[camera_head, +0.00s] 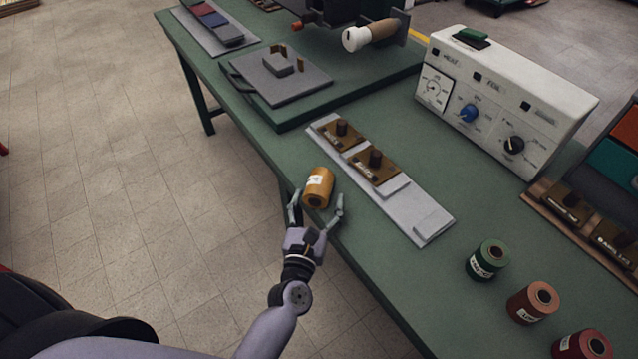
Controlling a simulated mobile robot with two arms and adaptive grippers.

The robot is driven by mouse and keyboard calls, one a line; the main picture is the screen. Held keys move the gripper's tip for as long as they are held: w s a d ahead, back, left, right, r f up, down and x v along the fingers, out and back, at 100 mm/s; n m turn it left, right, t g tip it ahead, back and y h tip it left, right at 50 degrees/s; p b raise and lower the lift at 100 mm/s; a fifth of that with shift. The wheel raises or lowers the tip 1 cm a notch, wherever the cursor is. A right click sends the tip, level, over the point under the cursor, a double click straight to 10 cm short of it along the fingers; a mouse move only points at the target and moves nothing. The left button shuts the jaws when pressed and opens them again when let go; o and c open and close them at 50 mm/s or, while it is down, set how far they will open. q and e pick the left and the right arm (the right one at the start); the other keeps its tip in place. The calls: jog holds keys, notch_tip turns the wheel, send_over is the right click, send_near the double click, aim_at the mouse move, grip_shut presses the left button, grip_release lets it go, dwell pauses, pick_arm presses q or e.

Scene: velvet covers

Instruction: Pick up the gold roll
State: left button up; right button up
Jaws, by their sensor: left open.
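The gold roll (319,186) is a short yellow-gold cylinder with a white label and a dark core hole. It sits near the front edge of the green table (400,275). My left gripper (316,208) is open at the table edge, just on the near side of the roll. One finger is at the roll's lower left and the other at its lower right. I cannot tell whether either finger touches it. My right gripper is not in view.
A light grey strip (427,222) with brown blocks lies right of the roll. Green (487,258), copper (532,302) and red (582,345) rolls stand at lower right. A white control box (505,95) and a press with a grey plate (285,85) stand farther back.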

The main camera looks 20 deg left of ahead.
aim_at(323, 168)
pick_arm(q)
jog(key=shift+w, duration=0.3)
jog(key=shift+w+a+r, duration=0.1)
jog(key=shift+w+r, duration=0.05)
jog(key=shift+w, duration=0.1)
jog(key=w+p, duration=0.1)
jog(key=w, duration=0.1)
jog(key=w+a, duration=0.1)
jog(key=w, duration=0.1)
jog(key=shift+w+r+p, duration=0.1)
jog(key=shift+w+p, duration=0.2)
jog(key=shift+p, duration=0.05)
jog(key=shift+s, duration=0.1)
jog(key=shift+c, duration=0.5)
jog(key=c, duration=1.3)
jog(key=shift+r+p, duration=0.5)
jog(key=shift+r, duration=0.1)
notch_tip(323, 168, up, 19)
jog(key=p, duration=1.6)
